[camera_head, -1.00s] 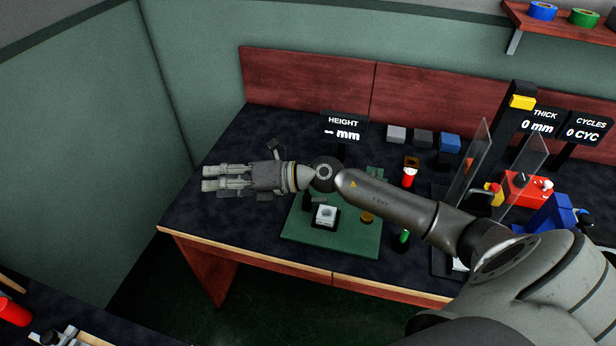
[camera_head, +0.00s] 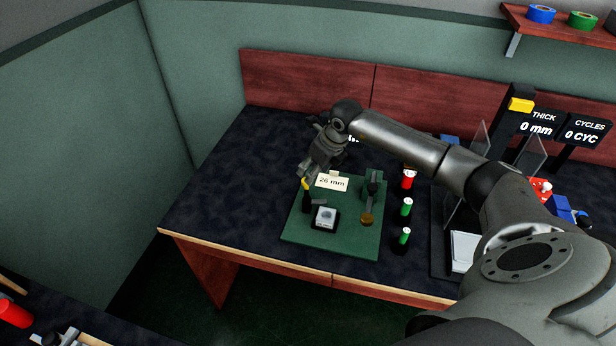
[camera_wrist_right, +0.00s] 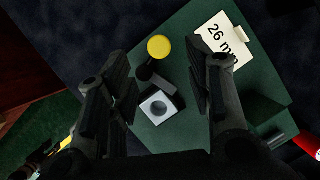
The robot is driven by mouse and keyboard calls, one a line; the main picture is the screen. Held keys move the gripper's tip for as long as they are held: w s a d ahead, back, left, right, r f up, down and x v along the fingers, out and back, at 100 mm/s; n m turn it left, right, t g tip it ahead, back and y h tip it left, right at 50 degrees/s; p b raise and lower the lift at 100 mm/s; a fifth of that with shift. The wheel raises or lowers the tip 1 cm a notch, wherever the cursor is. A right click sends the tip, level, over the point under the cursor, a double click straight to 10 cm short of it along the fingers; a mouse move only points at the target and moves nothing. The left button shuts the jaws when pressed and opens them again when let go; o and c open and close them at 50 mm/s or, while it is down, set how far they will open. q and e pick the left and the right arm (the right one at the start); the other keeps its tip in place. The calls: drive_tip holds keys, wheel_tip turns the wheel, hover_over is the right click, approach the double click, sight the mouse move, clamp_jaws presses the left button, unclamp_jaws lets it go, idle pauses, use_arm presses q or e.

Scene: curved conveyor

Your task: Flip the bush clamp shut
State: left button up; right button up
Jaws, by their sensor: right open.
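A small black clamp with a yellow tip (camera_head: 306,185) stands at the left of the green board, beside a pale block with a round hole (camera_head: 325,217) in a dark holder; I take it for the bush clamp. In the wrist view its yellow round end (camera_wrist_right: 159,48) points up at the camera, and the pale block (camera_wrist_right: 158,107) is next to it. My right gripper (camera_head: 304,174) is open just above and behind the clamp, tilted downward. In the wrist view its fingers (camera_wrist_right: 162,78) are spread on either side of the clamp and block. My left gripper is out of view.
The green board (camera_head: 335,245) carries a "26 mm" card (camera_head: 331,182) and a second dark upright (camera_head: 373,185) near a brass disc (camera_head: 366,218). Red and green cylinders (camera_head: 405,207) stand to its right. The dark table (camera_head: 215,205) is clear at left.

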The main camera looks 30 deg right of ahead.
drive_tip(key=shift+p+x, duration=0.35)
drive_tip(key=shift+x, duration=2.8)
drive_tip(key=shift+a+r, duration=0.1)
drive_tip(key=c, duration=1)
drive_tip(key=shift+s+d+m+h, duration=0.25)
drive_tip(key=shift+m+h, duration=0.1)
drive_tip(key=shift+m, duration=0.55)
drive_tip(key=shift+s+d+m+h, duration=0.25)
drive_tip(key=shift+m+h, duration=0.1)
drive_tip(key=shift+m, duration=0.55)
drive_tip(key=o, duration=1)
